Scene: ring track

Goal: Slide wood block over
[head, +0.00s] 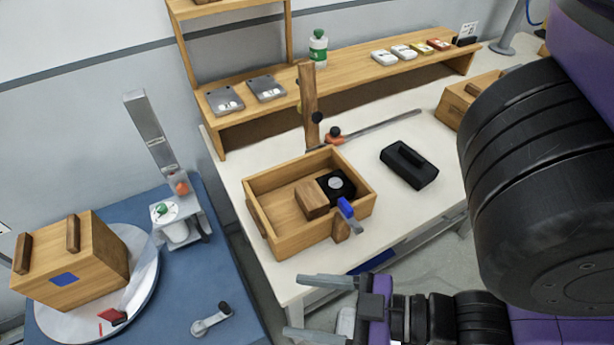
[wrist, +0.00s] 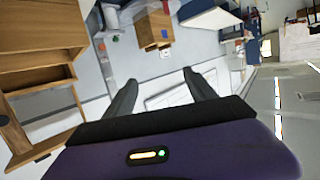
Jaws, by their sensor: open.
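A small brown wood block (head: 311,199) lies inside an open wooden box (head: 262,217) on the white table. In the head view it sits about mid-box, beside a black round-holed piece (head: 336,185) at the box's right end. A blue-and-metal clamp-like part (head: 348,213) is at the box's front right wall. My gripper (head: 296,306) is open and empty, in front of and below the box, off the table's front edge. In the wrist view my gripper's two fingers (wrist: 162,90) are spread apart with nothing between them. The wood block cannot be made out in the wrist view.
A black case-like object (head: 409,164) lies right of the box. A blue table (head: 183,288) at left holds a wooden crate (head: 95,262) on a round plate. A shelf (head: 350,83) runs along the back.

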